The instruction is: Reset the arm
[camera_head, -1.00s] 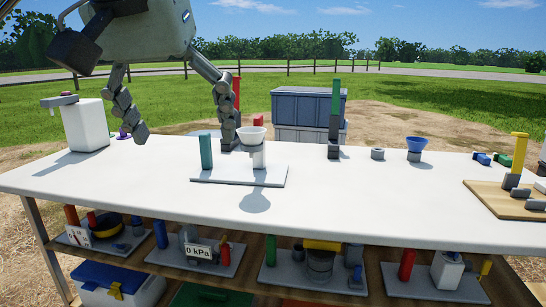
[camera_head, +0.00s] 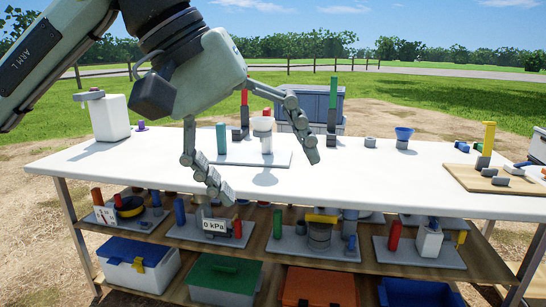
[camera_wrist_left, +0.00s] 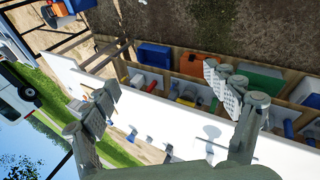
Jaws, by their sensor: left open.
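My left gripper (camera_head: 262,176) hangs in the air over the front part of the white table (camera_head: 360,180) in the head view. Its fingers are spread wide with nothing between them. In the left wrist view the open fingers (camera_wrist_left: 170,105) frame the white tabletop and the shelf below it. My right gripper shows in neither view.
A white jug (camera_head: 108,118) stands at the table's back left. A blue funnel (camera_head: 403,138) and a wooden board with a yellow post (camera_head: 488,145) stand to the right. Shelves below hold several trays and lidded bins, one blue-lidded (camera_head: 135,250). The table's front middle is clear.

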